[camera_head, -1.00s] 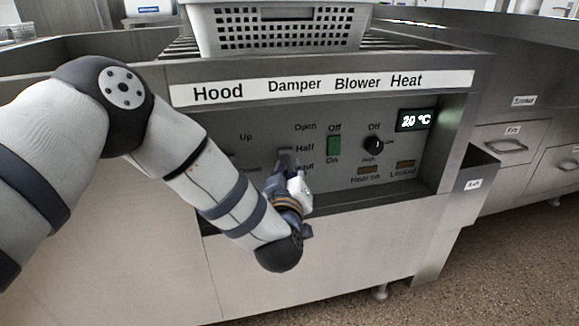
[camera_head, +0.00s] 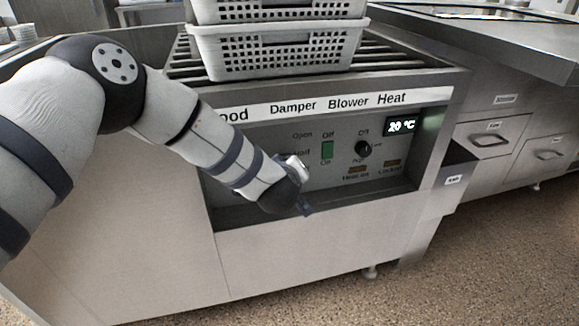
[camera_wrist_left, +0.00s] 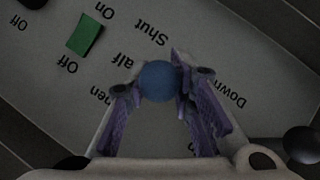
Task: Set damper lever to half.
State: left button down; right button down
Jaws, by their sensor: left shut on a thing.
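The damper lever's round blue knob (camera_wrist_left: 158,80) sits between the fingers of my left gripper (camera_wrist_left: 155,75) in the left wrist view. The fingers are shut on the knob. The printed "Shut" and partly covered "Half" labels lie close by on the panel (camera_wrist_left: 215,40), upside down in this view. In the head view my left wrist covers the lever and most of the gripper; the "Open" label and part of "Half" show above it. The lever's exact position against the labels is hard to tell. My right gripper is not in view.
Right of the damper are the green blower switch (camera_head: 327,150), the black heat knob (camera_head: 362,149) and a display (camera_head: 401,126) reading 20 °C. Perforated white baskets (camera_head: 275,50) are stacked on the rack above. A recess ledge runs below the panel.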

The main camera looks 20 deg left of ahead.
pick_arm(q)
jog(key=shift+s+d+f, duration=0.15)
jog(key=shift+f, duration=0.05)
jog(key=c, duration=1.7)
grip_release()
jog(key=shift+o, duration=0.7)
jog(key=shift+r, duration=0.1)
jog(key=shift+r, duration=0.1)
jog(key=v, duration=1.1)
jog(key=shift+s+r, duration=0.2)
jog(key=shift+s, duration=0.2)
